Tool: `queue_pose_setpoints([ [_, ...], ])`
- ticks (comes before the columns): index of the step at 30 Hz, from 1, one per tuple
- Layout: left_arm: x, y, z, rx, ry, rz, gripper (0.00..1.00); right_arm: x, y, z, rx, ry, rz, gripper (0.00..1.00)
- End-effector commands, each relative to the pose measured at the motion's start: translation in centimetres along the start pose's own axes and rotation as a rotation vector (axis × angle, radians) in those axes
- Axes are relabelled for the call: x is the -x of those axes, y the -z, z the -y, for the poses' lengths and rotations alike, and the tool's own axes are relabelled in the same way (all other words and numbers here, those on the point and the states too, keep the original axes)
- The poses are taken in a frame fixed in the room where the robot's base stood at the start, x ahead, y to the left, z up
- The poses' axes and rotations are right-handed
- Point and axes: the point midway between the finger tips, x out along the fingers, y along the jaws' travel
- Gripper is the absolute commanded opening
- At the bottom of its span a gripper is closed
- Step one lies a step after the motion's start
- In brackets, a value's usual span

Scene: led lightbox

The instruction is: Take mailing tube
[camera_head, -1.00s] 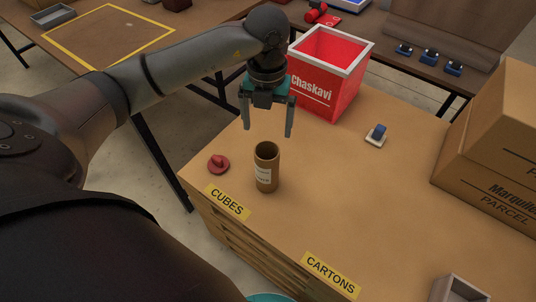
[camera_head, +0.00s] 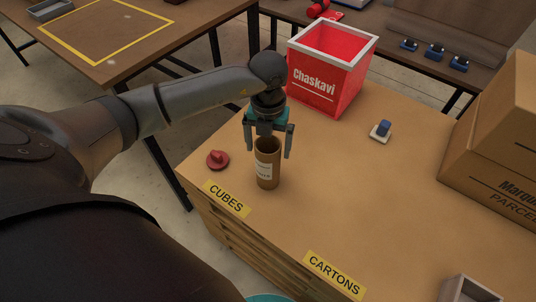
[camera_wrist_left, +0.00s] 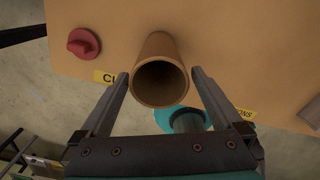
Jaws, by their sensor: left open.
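The mailing tube (camera_head: 267,164) is a brown cardboard cylinder with a white label. It stands upright near the front left edge of the wooden table. My left gripper (camera_head: 268,150) is open above the tube, its fingers apart on either side near the tube's top. In the left wrist view the tube's open mouth (camera_wrist_left: 160,83) shows between the two fingertips (camera_wrist_left: 158,75), with a gap on each side. My right gripper is not in view.
A red knobbed object (camera_head: 217,159) lies left of the tube. A red Chaskavi box (camera_head: 327,75) stands behind it. A small blue and white item (camera_head: 381,131) sits to the right. Parcel cartons (camera_head: 493,150) stand at far right. Yellow CUBES (camera_head: 227,199) and CARTONS (camera_head: 334,275) labels mark the front edge.

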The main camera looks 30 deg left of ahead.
Motion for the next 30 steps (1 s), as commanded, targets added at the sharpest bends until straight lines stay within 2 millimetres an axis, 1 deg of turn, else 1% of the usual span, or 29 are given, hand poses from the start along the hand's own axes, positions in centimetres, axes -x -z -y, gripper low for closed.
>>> queue_pose_setpoints([
  [1, -0.7, 0.0, 0.0, 0.000, 0.001, -0.001, 1.00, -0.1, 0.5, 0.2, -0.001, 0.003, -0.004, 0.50],
  [9, -3.0, -0.1, -0.1, 0.000, 0.001, -0.001, 1.00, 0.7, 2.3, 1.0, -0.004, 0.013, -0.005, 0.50],
  [13, -3.6, -0.2, -0.1, 0.000, 0.001, 0.000, 1.00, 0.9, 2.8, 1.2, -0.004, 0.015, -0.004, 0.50],
  [21, -3.6, -0.1, -0.1, 0.000, 0.001, 0.000, 1.00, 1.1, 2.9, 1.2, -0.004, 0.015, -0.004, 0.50],
  [22, -3.6, -0.1, -0.1, 0.000, 0.001, 0.000, 0.99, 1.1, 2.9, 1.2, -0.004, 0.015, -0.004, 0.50],
  [23, -3.6, -0.1, -0.1, 0.000, 0.001, 0.000, 0.95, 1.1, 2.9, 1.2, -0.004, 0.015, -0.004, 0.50],
  [30, -3.6, -0.1, -0.1, 0.000, 0.001, 0.000, 0.69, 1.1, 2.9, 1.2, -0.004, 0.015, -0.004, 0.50],
])
